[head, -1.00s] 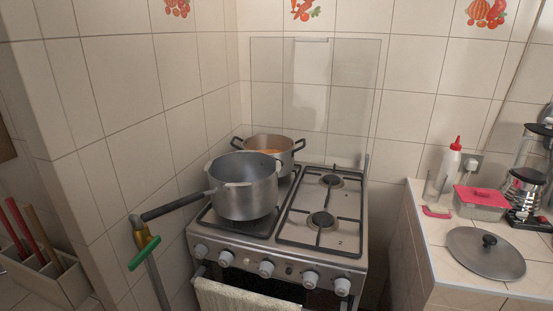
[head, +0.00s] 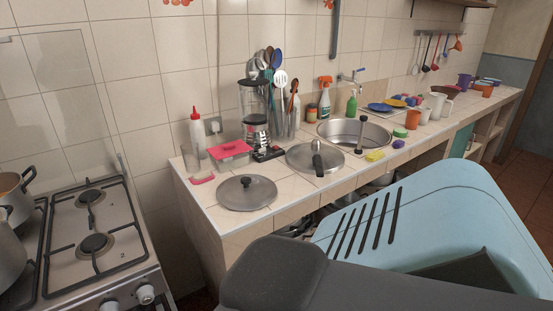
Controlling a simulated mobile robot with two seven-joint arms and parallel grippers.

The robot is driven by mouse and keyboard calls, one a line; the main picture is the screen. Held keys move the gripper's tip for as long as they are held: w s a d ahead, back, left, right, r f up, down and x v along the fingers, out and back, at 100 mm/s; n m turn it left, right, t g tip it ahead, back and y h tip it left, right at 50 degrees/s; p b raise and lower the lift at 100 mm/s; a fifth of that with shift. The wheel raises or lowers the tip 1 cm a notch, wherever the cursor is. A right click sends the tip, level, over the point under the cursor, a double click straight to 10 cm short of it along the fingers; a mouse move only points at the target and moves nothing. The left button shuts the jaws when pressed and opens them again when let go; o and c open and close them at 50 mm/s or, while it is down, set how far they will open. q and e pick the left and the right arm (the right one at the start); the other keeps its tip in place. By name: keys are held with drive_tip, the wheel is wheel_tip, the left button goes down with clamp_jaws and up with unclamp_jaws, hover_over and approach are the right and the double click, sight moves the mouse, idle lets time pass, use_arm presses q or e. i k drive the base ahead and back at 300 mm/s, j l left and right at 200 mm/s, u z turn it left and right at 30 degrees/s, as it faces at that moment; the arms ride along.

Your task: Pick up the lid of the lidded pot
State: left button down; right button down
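A round grey metal lid (head: 262,197) with a dark knob lies flat on the tiled counter, near its left front corner. Behind it to the right is another round metal piece (head: 299,158) with a dark handle pointing forward; I cannot tell whether it is a lid or a pan. On the stove, a large grey pot (head: 8,262) and a smaller pot behind it (head: 14,200) are cut off by the left edge. Neither pot shows a lid on it. Neither of my grippers is in view.
The stove (head: 118,255) stands left of the counter, across a narrow gap. A light blue slotted chair (head: 430,215) fills the right foreground.

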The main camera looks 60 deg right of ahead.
sight(243, 192)
drive_tip(key=z, duration=1.75)
